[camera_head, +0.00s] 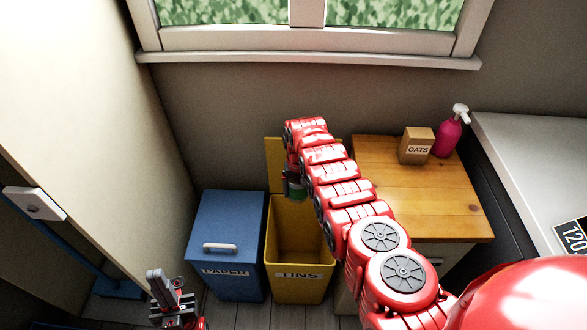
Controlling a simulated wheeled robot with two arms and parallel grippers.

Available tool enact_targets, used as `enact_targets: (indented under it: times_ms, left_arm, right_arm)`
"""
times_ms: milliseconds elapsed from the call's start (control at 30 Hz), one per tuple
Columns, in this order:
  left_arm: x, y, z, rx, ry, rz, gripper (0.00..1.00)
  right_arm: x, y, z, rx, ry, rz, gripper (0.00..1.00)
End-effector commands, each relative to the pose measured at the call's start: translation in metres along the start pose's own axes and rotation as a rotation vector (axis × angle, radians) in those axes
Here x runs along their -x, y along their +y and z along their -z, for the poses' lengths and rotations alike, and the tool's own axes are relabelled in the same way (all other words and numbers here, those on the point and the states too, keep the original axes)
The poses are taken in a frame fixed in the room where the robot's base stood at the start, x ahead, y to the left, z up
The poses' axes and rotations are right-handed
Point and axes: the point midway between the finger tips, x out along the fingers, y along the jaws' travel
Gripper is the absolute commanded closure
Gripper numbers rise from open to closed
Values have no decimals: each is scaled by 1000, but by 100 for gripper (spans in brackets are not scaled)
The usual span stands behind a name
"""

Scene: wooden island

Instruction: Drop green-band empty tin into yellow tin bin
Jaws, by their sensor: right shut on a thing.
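The yellow bin (296,289) marked TINS stands open on the floor, with its lid raised behind it. My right gripper (291,172) is shut on the tin; the wrist and arm partly hide both. My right arm reaches across from the lower right, covering the bin's right edge. My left gripper (168,292) is low at the left, in front of the blue bin and away from the tin. Its finger gap is not clear.
A closed blue PAPER bin (232,243) with a white handle stands left of the yellow bin. On the right, a wooden-topped cabinet (440,205) holds an OATS box (416,146) and a pink pump bottle (449,135). A pale wall panel is at the left.

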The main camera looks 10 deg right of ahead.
Motion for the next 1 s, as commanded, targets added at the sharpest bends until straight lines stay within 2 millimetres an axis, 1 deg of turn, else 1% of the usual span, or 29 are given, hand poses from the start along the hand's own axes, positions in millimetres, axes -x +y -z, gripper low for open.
enact_targets:
  times_ms: [33, 233, 467, 533, 667, 800, 1000]
  left_arm:
    - [11, 1, -2, 0, 0, 0, 100]
    - [26, 1, -4, 0, 0, 0, 100]
    - [30, 2, -5, 0, 0, 0, 100]
    - [34, 2, -6, 0, 0, 0, 100]
    - [37, 2, -6, 0, 0, 0, 100]
    - [43, 2, -7, 0, 0, 0, 100]
    - [52, 2, -9, 0, 0, 0, 100]
  right_arm:
    - [-24, 3, -4, -3, -3, 0, 71]
    - [-72, 12, -15, -10, 1, 1, 71]
    - [-89, 17, -19, -12, 1, 2, 71]
    - [-99, 19, -21, -13, 2, 2, 71]
    - [-108, 22, -23, -14, 6, 3, 71]
    - [-125, 26, -29, -14, 1, 2, 71]
    - [-137, 27, -30, -14, 1, 3, 71]
